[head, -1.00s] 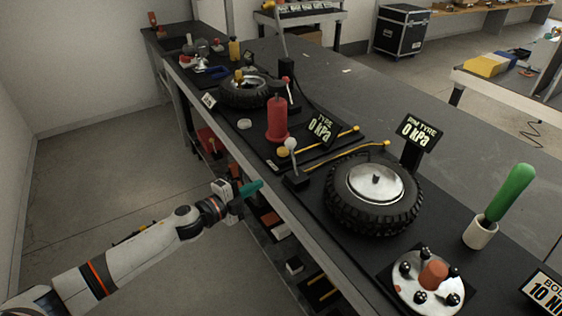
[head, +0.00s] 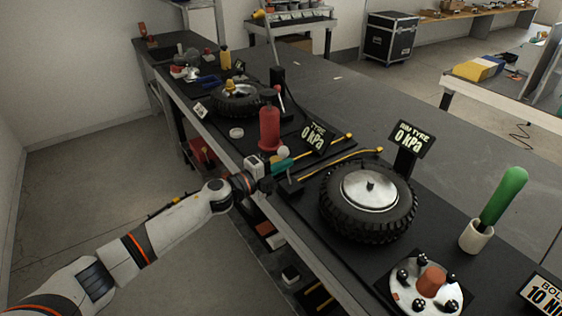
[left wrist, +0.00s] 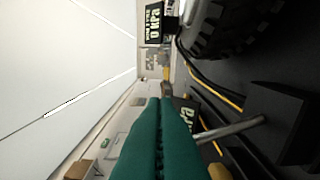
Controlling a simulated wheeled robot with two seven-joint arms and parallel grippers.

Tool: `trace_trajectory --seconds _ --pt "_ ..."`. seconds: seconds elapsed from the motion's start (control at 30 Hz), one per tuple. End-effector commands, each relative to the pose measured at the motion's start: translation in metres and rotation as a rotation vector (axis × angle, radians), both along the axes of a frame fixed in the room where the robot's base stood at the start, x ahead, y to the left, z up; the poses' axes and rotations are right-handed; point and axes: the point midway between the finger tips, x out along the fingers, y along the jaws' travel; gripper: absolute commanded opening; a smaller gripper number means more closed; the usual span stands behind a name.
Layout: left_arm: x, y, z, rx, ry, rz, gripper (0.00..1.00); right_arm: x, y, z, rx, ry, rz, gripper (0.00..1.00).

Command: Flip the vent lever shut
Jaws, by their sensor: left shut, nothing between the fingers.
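The vent lever is a metal rod with a pale ball knob (head: 284,152), standing on a small black base (head: 289,190) at the bench's near edge. My left gripper (head: 284,164) has teal fingers and is at the lever just below the knob, hiding part of the rod. In the left wrist view the shut, empty fingers (left wrist: 157,125) lie beside the rod (left wrist: 232,131), which runs out of a black block (left wrist: 290,122). The knob is hidden there, and I cannot tell whether the fingers touch the rod. My right gripper is out of view.
A red cylinder (head: 269,130) stands just behind the lever. A tyre (head: 340,217) on a silver rim lies to the right, with a "RIM TYRE 0 kPa" sign (head: 409,137).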

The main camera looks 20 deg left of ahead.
Motion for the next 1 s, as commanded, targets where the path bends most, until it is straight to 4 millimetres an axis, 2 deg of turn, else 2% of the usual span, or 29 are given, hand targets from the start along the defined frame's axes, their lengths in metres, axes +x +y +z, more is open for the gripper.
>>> trace_trajectory --seconds 0.17,0.53,0.77,1.0 --pt "0.011 0.008 -0.001 -0.001 0.000 -0.001 0.00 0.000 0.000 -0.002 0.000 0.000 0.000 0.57" --pt "0.012 0.010 -0.001 -0.002 0.000 -0.002 0.00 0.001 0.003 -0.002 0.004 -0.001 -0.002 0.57" --pt "0.020 0.021 0.001 -0.109 0.086 0.001 0.00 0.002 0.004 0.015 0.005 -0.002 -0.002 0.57" --pt "0.022 0.024 -0.003 -0.148 0.114 -0.002 0.00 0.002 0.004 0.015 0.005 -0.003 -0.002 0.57"
